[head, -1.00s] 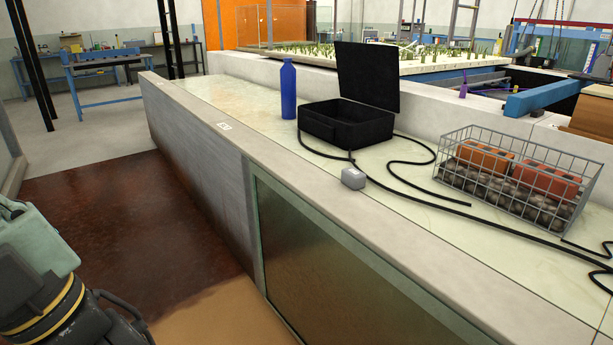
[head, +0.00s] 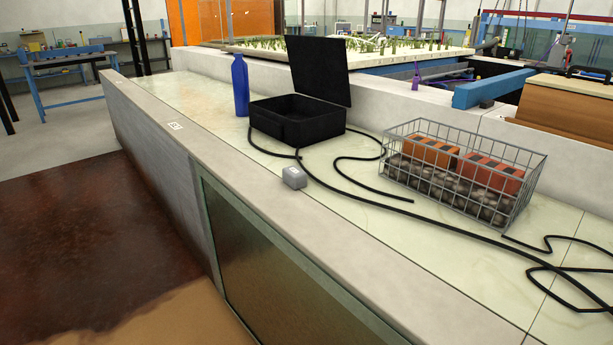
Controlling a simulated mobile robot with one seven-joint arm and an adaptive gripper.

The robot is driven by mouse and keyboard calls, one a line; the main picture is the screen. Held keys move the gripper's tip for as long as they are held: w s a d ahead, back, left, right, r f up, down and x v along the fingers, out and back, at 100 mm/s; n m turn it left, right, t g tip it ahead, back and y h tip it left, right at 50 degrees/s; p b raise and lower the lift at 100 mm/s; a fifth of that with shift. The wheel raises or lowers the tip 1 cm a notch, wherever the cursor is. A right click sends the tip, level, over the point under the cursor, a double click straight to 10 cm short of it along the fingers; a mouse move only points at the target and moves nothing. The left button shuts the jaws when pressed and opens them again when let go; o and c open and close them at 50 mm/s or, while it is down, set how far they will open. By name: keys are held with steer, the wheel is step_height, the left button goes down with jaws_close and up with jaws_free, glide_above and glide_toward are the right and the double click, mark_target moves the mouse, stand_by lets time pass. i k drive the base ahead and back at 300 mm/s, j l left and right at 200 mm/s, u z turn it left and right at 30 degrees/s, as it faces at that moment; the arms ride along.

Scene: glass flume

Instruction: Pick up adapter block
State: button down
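A small grey block (head: 294,177), which looks like the adapter block, sits on the pale top of the flume bench (head: 215,105), close to its near ledge. It lies just in front of the open black case (head: 298,128), and a black cable passes right beside it. I cannot tell whether the cable joins the block. No part of my gripper shows in the head view now.
A blue bottle (head: 240,85) stands left of the case. A wire basket (head: 455,175) with orange blocks and dark stones stands to the right. A black cable (head: 440,217) runs along the top. The near concrete ledge (head: 300,235) is clear.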

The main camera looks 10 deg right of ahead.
mark_target(294, 178)
steer(key=l, duration=0.55)
steer(key=i+j+z, duration=0.15)
steer(key=z, duration=0.35)
steer(key=i+j+z, duration=0.3)
steer(key=z, duration=0.2)
